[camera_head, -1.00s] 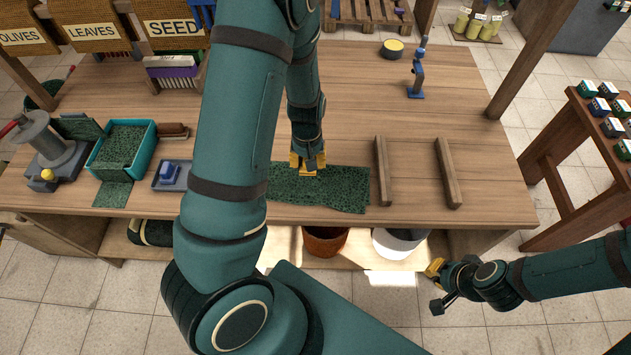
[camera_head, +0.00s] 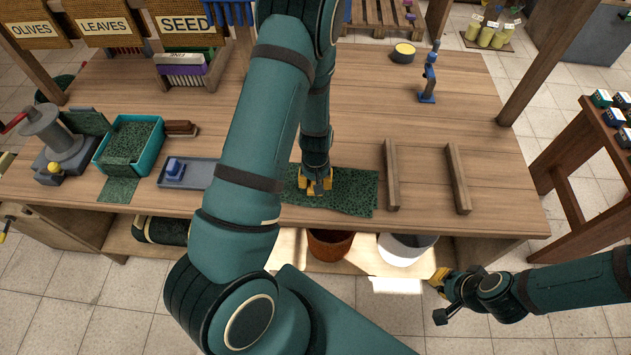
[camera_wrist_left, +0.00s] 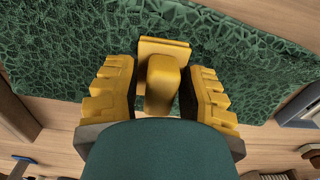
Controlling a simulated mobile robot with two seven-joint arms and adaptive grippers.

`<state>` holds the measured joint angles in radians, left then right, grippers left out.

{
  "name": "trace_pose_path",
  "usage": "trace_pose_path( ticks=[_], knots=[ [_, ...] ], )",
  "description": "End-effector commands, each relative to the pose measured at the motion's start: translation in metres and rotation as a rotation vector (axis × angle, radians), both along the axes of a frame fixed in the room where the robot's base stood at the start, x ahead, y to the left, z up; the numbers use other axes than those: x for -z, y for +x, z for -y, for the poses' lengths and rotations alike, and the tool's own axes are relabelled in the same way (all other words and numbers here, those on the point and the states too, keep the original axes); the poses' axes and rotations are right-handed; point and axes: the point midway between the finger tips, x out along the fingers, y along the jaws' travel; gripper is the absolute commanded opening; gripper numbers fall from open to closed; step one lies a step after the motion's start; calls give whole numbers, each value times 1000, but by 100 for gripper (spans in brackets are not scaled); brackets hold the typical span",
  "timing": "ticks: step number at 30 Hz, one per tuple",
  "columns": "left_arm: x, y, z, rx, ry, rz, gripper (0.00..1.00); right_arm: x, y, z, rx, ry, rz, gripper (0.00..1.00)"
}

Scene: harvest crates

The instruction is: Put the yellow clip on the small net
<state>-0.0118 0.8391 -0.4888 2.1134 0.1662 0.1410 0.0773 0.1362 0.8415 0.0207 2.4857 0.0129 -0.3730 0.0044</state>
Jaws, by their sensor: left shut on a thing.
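The small net (camera_head: 355,190) is a flat, dark green mesh piece on the wooden table, near its front edge. My left gripper (camera_head: 315,184) points down over its left part. In the left wrist view my left gripper (camera_wrist_left: 160,88) has the yellow clip (camera_wrist_left: 162,78) between its yellow fingers, shut on it. The clip's flat front end (camera_wrist_left: 165,47) lies over the green net (camera_wrist_left: 245,60); I cannot tell whether it touches. My right gripper (camera_head: 441,280) hangs low at the right, off the table and empty; its finger gap is unclear.
Two wooden rails (camera_head: 391,175) (camera_head: 457,178) lie right of the net. A grey tray (camera_head: 203,173) with a blue block and a teal bin (camera_head: 153,158) of green net are at the left. A blue stand (camera_head: 428,80) is at the back right.

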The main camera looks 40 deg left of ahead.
Motion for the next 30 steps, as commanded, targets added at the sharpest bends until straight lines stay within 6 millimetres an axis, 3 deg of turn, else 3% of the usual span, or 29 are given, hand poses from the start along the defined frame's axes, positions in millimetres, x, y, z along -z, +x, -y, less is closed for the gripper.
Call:
trace_pose_path(
  ticks=[10,11,13,14,16,17,18,30],
  knots=[
    [10,0,0,0,-1,-1,15,9,0,0,0,-2,0,0],
    [11,0,0,0,-1,-1,10,10,0,0,0,-2,0,0],
    [13,-1,0,1,0,-1,11,12,0,0,0,-2,0,0],
    [14,-1,0,0,0,-2,5,13,0,0,0,-2,0,0],
    [13,-1,0,0,0,-2,4,12,0,0,0,-2,0,0],
    [13,-1,0,0,0,-2,51,12,0,0,0,-2,0,0],
    [13,-1,0,0,0,-2,65,12,0,-1,0,-2,0,0],
    [8,0,0,0,-1,-1,67,8,0,0,0,-2,0,0]
  ],
)
